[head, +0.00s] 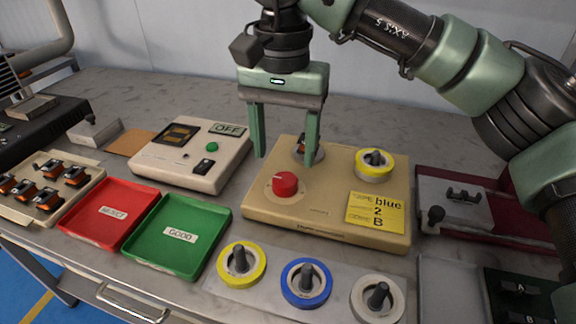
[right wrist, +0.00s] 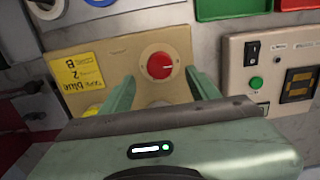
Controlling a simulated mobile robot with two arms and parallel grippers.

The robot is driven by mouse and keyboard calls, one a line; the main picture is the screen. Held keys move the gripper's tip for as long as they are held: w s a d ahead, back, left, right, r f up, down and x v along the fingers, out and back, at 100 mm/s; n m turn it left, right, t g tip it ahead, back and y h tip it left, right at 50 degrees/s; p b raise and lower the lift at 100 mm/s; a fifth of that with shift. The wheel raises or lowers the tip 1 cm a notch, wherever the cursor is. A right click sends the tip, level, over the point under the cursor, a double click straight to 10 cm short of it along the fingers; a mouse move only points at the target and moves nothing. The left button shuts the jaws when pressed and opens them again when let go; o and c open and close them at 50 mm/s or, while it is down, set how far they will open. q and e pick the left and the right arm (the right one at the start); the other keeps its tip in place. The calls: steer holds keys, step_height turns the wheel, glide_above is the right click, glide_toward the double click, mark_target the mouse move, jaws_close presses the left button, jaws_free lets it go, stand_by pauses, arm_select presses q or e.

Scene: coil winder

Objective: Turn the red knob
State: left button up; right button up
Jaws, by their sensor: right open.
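A pale mark shows on the knob. In the right wrist view the red knob (right wrist: 160,66) appears between the finger lines. My right gripper (head: 286,158) is open and empty, fingers pointing down, behind the knob and apart from it in the head view. Its right finger partly hides a post (head: 300,152) on the box. The right wrist view shows both fingers (right wrist: 160,85) spread. My left gripper is out of view.
A yellow note (head: 375,211) reading "blue 2 B" and a yellow-ringed spool (head: 375,162) are on the box. Yellow (head: 241,265), blue (head: 306,284) and white (head: 378,298) spools stand in front. An OFF-display tester (head: 190,155), red tray (head: 110,212) and green tray (head: 178,236) lie left.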

mark_target(285, 179)
step_height(285, 179, down, 5)
steer(key=shift+f+b, duration=0.1)
steer(key=shift+b, duration=0.3)
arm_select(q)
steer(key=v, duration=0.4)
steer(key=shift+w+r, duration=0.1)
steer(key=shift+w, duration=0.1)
arm_select(e)
steer(key=shift+f, duration=0.2)
jaws_close()
